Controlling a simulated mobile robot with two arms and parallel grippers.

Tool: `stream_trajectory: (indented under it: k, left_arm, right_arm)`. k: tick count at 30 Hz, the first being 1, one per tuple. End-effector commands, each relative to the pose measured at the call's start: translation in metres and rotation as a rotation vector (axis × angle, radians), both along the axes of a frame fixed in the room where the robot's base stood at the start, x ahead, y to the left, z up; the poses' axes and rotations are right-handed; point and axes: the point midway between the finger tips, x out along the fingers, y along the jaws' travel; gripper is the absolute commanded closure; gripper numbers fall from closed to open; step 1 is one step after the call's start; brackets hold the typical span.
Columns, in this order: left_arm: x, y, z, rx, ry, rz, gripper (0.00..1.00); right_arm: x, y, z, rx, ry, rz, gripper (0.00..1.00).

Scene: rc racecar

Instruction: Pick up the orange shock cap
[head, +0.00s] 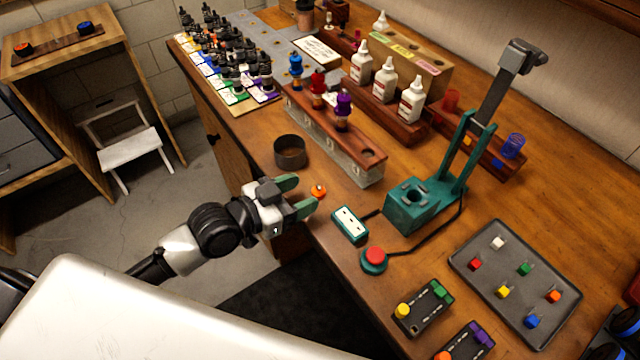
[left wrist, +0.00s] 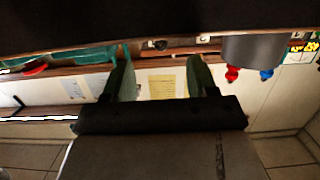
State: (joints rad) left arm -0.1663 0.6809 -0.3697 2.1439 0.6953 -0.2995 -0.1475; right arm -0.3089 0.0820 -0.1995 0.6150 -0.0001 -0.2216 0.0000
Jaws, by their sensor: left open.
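The left wrist view shows the two fingers (left wrist: 160,80) apart, with no orange cap clearly visible there. My right gripper is not in view.
A dark round cup (head: 290,152) stands just behind the left gripper. A teal-framed label (head: 349,225), red button (head: 374,257) and teal press (head: 415,205) stand to the right.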

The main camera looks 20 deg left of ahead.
Motion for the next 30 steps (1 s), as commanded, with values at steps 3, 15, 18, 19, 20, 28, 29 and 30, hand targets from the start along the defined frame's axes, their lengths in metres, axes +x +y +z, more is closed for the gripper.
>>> stream_trajectory:
  k: [3, 15, 18, 19, 20, 28, 29, 30]
  left_arm:
    - [0.01, -0.008, -0.002, 0.001, -0.001, 0.0, 0.42]
    - [0.046, -0.036, -0.012, -0.001, 0.001, 0.0, 0.42]
    - [0.051, -0.04, -0.014, 0.002, -0.001, 0.0, 0.42]
    - [0.052, -0.041, -0.015, 0.002, 0.0, 0.0, 0.42]
    - [0.052, -0.041, -0.015, 0.002, 0.0, 0.0, 0.42]
    - [0.052, -0.041, -0.015, 0.002, 0.0, 0.0, 0.57]
    - [0.052, -0.041, -0.015, 0.002, 0.0, 0.0, 0.62]
    - [0.052, -0.041, -0.015, 0.002, 0.0, 0.0, 0.68]
  right_arm:
    - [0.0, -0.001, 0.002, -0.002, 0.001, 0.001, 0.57]
    - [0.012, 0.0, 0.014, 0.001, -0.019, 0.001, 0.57]
    - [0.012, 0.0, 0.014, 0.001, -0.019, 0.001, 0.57]
    - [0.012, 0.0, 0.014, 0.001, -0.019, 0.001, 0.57]
    - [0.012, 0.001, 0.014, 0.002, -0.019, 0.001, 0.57]
    - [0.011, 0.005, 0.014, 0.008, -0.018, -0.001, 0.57]
    - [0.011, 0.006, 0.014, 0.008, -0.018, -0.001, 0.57]
    - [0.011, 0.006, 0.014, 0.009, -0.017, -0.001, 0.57]
